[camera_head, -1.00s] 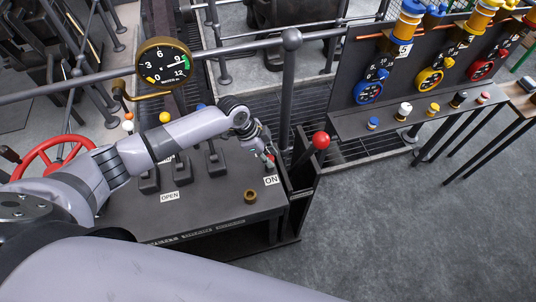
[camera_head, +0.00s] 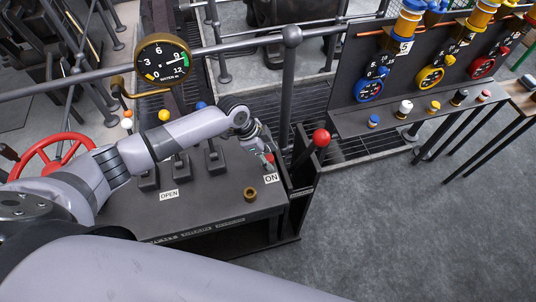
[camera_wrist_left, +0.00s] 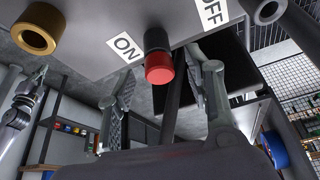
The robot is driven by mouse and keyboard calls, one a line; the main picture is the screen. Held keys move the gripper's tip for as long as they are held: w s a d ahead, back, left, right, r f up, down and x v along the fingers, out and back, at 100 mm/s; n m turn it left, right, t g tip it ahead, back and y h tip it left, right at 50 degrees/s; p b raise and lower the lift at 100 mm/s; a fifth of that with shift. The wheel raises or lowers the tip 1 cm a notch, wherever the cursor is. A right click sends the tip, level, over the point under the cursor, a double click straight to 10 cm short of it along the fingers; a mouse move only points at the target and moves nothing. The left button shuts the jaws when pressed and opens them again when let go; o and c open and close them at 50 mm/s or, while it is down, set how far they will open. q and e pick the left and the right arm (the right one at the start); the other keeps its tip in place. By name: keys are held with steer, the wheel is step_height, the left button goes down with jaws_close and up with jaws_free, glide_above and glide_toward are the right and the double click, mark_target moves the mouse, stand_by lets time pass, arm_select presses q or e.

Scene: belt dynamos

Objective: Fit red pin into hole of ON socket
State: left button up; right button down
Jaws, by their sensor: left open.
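The red pin (camera_wrist_left: 159,70) shows in the left wrist view as a red cap on a dark shaft against the dark panel, beside the ON label (camera_wrist_left: 124,47). Whether the shaft sits in the socket hole is hidden. In the head view the pin is a small red spot (camera_head: 270,158) just behind the ON label (camera_head: 271,179). My left gripper (camera_head: 264,154) is over the console there. In the wrist view its two fingers are spread on either side of the red cap, with gaps.
A brass ring socket (camera_head: 250,195) is at the console's front right; an OFF label (camera_wrist_left: 213,12) shows in the wrist view. A red-knobbed lever (camera_head: 321,138) stands close right of the gripper. Black levers (camera_head: 182,172) stand to the left.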

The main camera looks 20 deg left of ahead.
arm_select(q)
steer(key=v, duration=1.2)
stand_by(0.5)
